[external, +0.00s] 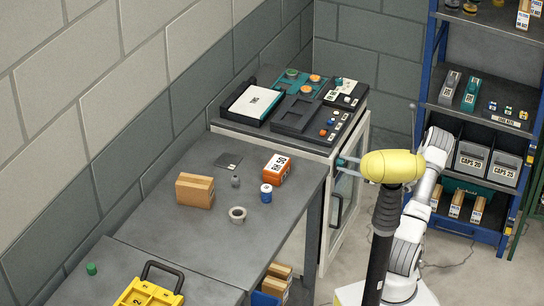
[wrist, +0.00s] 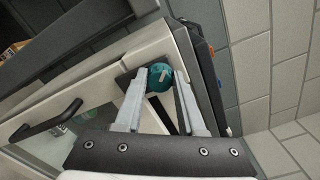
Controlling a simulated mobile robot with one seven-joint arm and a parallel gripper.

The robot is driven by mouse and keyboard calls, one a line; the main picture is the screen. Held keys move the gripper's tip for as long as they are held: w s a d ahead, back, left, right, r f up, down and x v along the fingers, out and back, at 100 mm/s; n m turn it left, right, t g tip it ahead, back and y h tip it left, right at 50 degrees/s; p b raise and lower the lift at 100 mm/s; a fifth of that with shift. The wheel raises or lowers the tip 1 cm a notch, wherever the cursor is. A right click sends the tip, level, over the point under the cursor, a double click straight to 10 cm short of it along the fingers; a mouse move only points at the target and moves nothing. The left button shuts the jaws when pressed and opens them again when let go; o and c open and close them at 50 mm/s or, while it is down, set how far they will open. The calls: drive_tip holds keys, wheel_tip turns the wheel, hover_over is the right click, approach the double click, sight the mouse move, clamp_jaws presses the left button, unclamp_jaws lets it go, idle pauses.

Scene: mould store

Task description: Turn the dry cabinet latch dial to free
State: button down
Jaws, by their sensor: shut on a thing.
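The dry cabinet (external: 354,192) is a white-framed cabinet with a glass door, standing under the grey top at the end of the workbench. Its latch dial (wrist: 160,76) is a teal round knob with a pale mark, near the upper corner of the door frame. My gripper (wrist: 159,84) has its two grey fingers on either side of the dial, shut on it. In the external view my gripper (external: 345,163) reaches the cabinet's front from the right. Any lettering around the dial is too small or hidden to read.
A black door handle (wrist: 47,121) sits on the glass door. The workbench (external: 160,235) beside the cabinet holds a cardboard box (external: 195,190), an orange box (external: 277,168) and a tape roll (external: 237,214). Blue shelving (external: 431,75) stands at the right, behind my arm.

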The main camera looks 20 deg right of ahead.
drive_tip(key=shift+w+d+m+p, duration=0.1)
drive_tip(key=shift+m+p, duration=2.55)
drive_tip(key=shift+m, duration=1.75)
drive_tip(key=shift+d+m+p, duration=0.1)
drive_tip(key=shift+m+p, duration=2.55)
drive_tip(key=shift+m, duration=1.75)
drive_tip(key=c, duration=0.5)
unclamp_jaws()
